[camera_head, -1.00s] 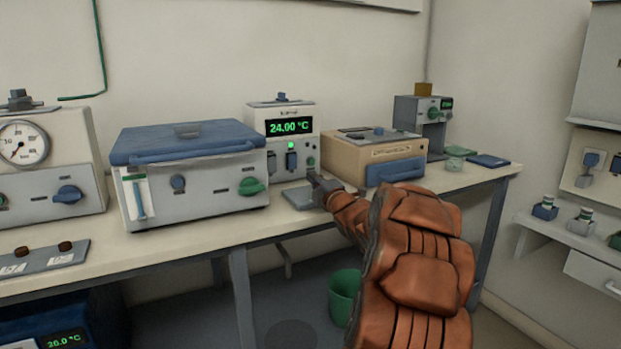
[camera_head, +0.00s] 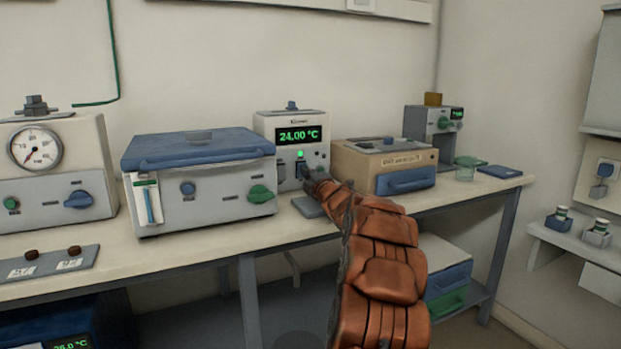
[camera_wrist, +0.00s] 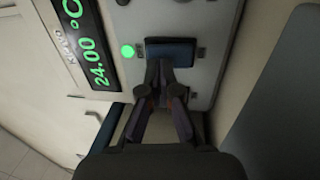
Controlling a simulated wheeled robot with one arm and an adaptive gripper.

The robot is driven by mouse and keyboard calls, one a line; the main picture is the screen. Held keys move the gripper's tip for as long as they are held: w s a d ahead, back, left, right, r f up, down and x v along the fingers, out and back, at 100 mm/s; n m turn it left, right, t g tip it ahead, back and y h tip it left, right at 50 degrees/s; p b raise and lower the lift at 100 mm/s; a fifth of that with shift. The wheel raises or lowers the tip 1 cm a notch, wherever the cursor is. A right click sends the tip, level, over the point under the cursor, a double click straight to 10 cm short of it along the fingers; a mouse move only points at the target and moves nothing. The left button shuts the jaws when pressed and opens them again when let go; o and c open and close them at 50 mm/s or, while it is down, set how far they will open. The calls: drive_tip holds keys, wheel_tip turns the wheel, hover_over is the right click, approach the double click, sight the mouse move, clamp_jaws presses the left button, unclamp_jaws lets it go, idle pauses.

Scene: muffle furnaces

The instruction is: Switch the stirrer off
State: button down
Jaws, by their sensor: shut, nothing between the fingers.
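A grey-white unit (camera_head: 262,128) with a green "24.00 °C" display (camera_head: 299,134) stands against the wall on the bench. I cannot read a label naming it the stirrer. Its green lamp (camera_head: 300,154) is lit; the lamp also shows in the wrist view (camera_wrist: 128,51). Below the lamp is a blue rocker switch (camera_wrist: 171,51). My gripper (camera_head: 308,176) is at the unit's front, closed and empty. In the wrist view, its fingertips (camera_wrist: 160,66) are at the near edge of the switch; I cannot tell whether they touch. In the head view, my gripper partly hides the switch.
A blue-lidded box (camera_head: 200,150) stands close on the left, a tan box (camera_head: 360,165) close on the right. A low grey plate (camera_head: 308,208) lies in front of the unit. A grey device (camera_head: 418,122) stands farther right.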

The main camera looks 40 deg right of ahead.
drive_tip(key=shift+w+d+r, duration=0.1)
drive_tip(key=shift+w+r, duration=0.1)
drive_tip(key=shift+w, duration=0.25)
drive_tip(key=p, duration=0.1)
drive_tip(key=r+p, duration=0.1)
drive_tip(key=p, duration=0.1)
drive_tip(key=shift+w+d+g, duration=0.1)
drive_tip(key=shift+w+g, duration=0.15)
drive_tip(key=shift+g, duration=0.05)
drive_tip(key=shift+f+b, duration=0.35)
drive_tip(key=shift+f, duration=0.1)
drive_tip(key=shift+s, duration=0.1)
drive_tip(key=shift+s+a+b, duration=0.3)
drive_tip(key=shift+s+b, duration=0.15)
drive_tip(key=shift+s, duration=0.15)
drive_tip(key=s+a, duration=0.1)
drive_tip(key=s, duration=0.3)
drive_tip(key=s+a+r, duration=0.1)
drive_tip(key=s, duration=0.2)
drive_tip(key=s+a+r, duration=0.1)
drive_tip(key=s+a, duration=0.1)
drive_tip(key=s, duration=0.2)
drive_tip(key=shift+s, duration=0.35)
